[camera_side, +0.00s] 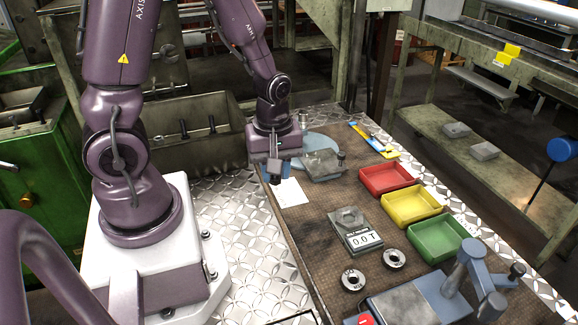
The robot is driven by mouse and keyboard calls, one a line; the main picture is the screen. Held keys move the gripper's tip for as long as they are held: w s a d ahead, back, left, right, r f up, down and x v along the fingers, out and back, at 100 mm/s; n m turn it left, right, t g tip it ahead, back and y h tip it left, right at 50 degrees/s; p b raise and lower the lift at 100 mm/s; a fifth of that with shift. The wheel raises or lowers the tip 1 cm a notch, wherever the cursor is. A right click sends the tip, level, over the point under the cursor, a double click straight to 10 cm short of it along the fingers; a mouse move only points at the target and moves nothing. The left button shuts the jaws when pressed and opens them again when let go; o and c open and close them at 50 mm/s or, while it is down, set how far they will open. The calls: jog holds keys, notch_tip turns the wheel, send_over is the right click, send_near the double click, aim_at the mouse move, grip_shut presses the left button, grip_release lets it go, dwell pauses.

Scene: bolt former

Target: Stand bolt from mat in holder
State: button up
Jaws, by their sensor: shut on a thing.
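My gripper (275,172) points down near the left edge of the brown bench top, over or beside a white sheet of paper. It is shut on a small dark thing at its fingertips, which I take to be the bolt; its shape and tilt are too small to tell.
Red (387,177), yellow (411,205) and green (440,240) trays line the right side. A scale (353,230), two dark rings (393,259) and a blue-grey machine (420,300) stand nearer. The paper (289,193) lies flat. A blue-yellow strip (373,139) lies at the back.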

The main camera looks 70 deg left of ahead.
jog(key=w+d+f+m, duration=0.1)
jog(key=w+d+f, duration=0.35)
jog(key=w, duration=0.55)
send_over(349, 220)
jog(key=shift+w+f, duration=0.1)
jog(key=shift+f, duration=2.4)
jog(key=shift+f, duration=0.75)
jog(key=o, duration=1)
jog(key=shift+o, duration=0.2)
